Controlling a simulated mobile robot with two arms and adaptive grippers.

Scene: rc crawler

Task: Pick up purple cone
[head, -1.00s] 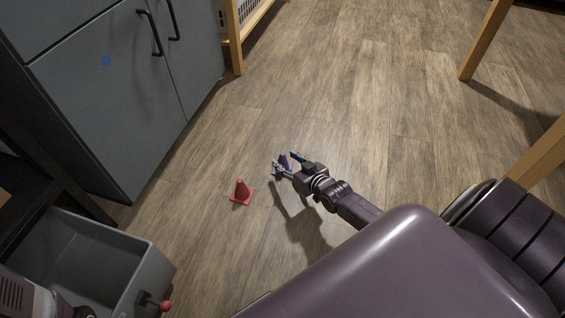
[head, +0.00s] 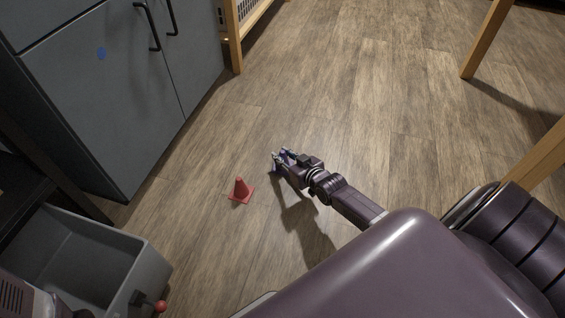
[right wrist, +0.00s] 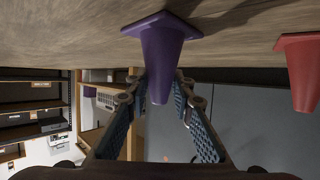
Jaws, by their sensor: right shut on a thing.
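The purple cone (head: 285,153) is on or just above the wood floor, partly hidden by my right gripper (head: 280,161). In the right wrist view, where the floor is at the top, the purple cone (right wrist: 162,48) hangs tip down between my two fingers. My right gripper (right wrist: 160,88) is shut on its narrower part, one finger on each side. Whether the base touches the floor I cannot tell. My left gripper is not in view.
A red cone (head: 240,188) stands on the floor left of my right gripper, and shows in the right wrist view (right wrist: 303,70). A grey bin (head: 150,262) is at lower left. Grey cabinets (head: 95,105) are at upper left. Open floor lies beyond, with wooden table legs (head: 487,38) at right.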

